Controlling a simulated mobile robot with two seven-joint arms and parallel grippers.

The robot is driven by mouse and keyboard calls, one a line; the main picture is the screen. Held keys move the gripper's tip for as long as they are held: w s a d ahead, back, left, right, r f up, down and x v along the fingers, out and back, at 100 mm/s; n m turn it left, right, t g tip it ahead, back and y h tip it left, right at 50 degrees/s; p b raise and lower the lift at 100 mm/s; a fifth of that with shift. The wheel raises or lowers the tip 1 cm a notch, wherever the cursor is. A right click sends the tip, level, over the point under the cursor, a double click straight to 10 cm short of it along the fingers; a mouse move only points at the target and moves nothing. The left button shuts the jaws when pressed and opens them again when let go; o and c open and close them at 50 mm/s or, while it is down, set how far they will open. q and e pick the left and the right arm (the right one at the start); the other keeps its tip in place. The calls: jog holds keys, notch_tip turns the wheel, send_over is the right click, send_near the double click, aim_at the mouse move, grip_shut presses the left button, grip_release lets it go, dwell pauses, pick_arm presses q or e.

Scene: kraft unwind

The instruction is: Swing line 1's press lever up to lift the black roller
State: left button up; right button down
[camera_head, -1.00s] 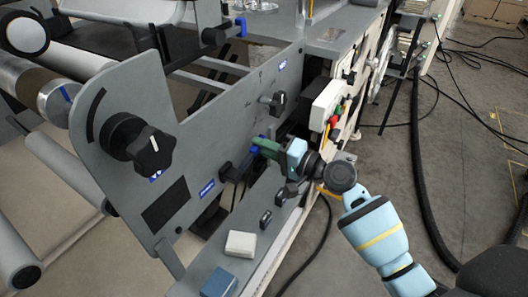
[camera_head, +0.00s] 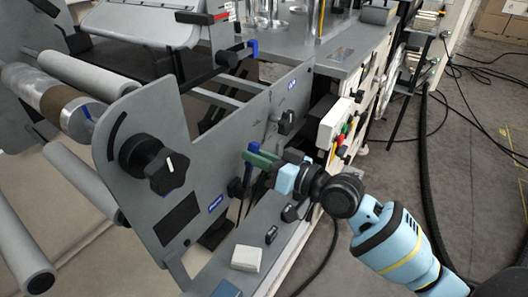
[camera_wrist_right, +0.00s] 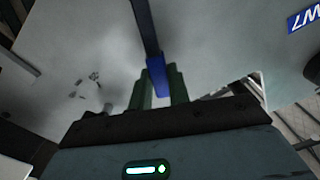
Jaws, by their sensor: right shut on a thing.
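The press lever is a dark arm with a blue grip (camera_head: 254,149). It rises steeply from a black pivot block (camera_head: 236,188) on the outer face of the grey side plate (camera_head: 218,135). My right gripper (camera_head: 262,159) has green fingers closed around the blue grip. In the right wrist view, the blue grip (camera_wrist_right: 157,75) sits between the two green fingers (camera_wrist_right: 156,88), with the dark arm running up out of the picture. The black roller cannot be made out clearly. My left gripper is not in view.
A black star knob (camera_head: 168,172) and a smaller black knob (camera_head: 287,122) stick out from the plate. A second blue-ended lever (camera_head: 252,48) is at the plate's top. A white box with coloured buttons (camera_head: 335,122) is right of my gripper. A pale block (camera_head: 246,258) lies on the ledge.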

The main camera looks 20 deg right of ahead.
jog(key=shift+s+a+r+n+p, duration=0.45)
jog(key=shift+s+a+n+p, duration=0.2)
jog(key=shift+n, duration=0.35)
jog(key=shift+s+a+n+p, duration=0.15)
jog(key=shift+a+n+p, duration=0.2)
jog(key=shift+n, duration=0.15)
jog(key=shift+a, duration=0.1)
jog(key=c, duration=1.3)
grip_release()
jog(key=shift+s, duration=0.15)
jog(key=v, duration=0.7)
jog(key=shift+s+d, duration=0.25)
jog(key=shift+s, duration=0.05)
